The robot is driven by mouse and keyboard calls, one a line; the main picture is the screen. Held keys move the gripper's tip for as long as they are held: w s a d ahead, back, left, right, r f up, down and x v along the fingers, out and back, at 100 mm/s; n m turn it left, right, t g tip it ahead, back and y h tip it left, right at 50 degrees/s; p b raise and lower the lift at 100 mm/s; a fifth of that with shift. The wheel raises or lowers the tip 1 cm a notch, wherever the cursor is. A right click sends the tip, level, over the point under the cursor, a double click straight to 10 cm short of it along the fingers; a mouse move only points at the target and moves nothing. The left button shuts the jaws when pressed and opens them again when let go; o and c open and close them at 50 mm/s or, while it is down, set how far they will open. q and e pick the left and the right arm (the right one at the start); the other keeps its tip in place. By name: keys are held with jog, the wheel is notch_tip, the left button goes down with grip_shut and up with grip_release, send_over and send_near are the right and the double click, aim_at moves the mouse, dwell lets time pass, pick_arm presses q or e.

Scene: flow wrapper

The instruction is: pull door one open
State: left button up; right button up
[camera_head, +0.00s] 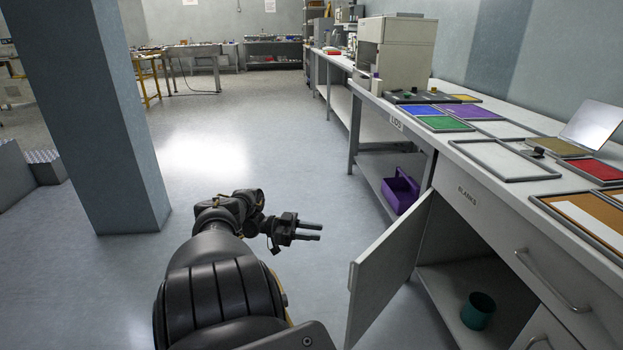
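A light grey cabinet door (388,272) stands swung out from the counter, with the dark cabinet interior (465,265) showing behind it. I cannot read any number on the door. A small dark part shows at the door's free edge. My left gripper (320,232) is to the left of the door and apart from it. Its two fingers point right toward the door, with a gap between them and nothing held. My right gripper is not in view.
A teal cup (478,310) stands inside the cabinet. A purple caddy (400,190) sits on the low shelf beyond the door. Framed coloured trays (446,124) lie on the counter. A blue-grey pillar (95,110) stands left; the floor between is clear.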

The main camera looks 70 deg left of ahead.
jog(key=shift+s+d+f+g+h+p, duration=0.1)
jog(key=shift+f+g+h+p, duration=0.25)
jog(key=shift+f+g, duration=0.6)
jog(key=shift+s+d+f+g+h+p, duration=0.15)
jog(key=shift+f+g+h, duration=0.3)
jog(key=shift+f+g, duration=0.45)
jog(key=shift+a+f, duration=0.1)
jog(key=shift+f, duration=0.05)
